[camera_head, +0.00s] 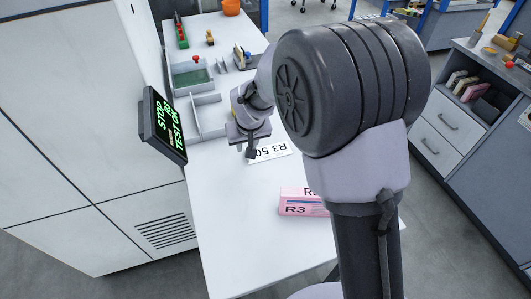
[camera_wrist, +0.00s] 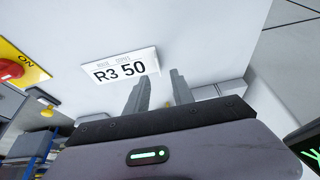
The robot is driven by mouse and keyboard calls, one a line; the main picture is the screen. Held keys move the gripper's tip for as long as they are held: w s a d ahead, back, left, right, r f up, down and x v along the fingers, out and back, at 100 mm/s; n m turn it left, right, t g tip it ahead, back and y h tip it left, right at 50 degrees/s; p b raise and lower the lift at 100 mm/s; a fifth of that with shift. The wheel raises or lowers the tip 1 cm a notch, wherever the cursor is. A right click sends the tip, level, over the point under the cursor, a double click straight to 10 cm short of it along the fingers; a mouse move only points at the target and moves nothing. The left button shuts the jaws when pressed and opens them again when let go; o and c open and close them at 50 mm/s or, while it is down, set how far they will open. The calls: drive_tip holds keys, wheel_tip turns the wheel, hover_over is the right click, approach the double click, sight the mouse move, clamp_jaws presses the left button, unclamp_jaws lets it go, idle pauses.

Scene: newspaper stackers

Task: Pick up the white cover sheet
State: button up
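The white cover sheet (camera_head: 273,155), printed "R3 50" in black, lies on the white table in the head view, just right of and below my gripper. It also shows in the wrist view (camera_wrist: 120,67), up and left of my fingers. My gripper (camera_head: 251,151) is over the table beside the sheet; its two fingers (camera_wrist: 161,92) stand apart with nothing between them. I cannot tell how high the fingertips are above the table.
A pink bundle (camera_head: 301,204) marked "R3" lies nearer on the white table (camera_head: 235,225), partly behind my arm. A monitor (camera_head: 165,122) with green text stands at the left edge. Grey trays (camera_head: 210,115) sit further back. The near-left tabletop is clear.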

drive_tip(key=x, duration=0.1)
drive_tip(key=b+x, duration=0.1)
drive_tip(key=x, duration=0.1)
drive_tip(key=b+x, duration=0.1)
drive_tip(key=x, duration=0.1)
drive_tip(key=shift+s+d+f, duration=0.2)
drive_tip(key=shift+f, duration=0.15)
drive_tip(key=shift+w, duration=0.1)
drive_tip(key=shift+r, duration=0.1)
drive_tip(key=shift+c, duration=1.3)
clamp_jaws()
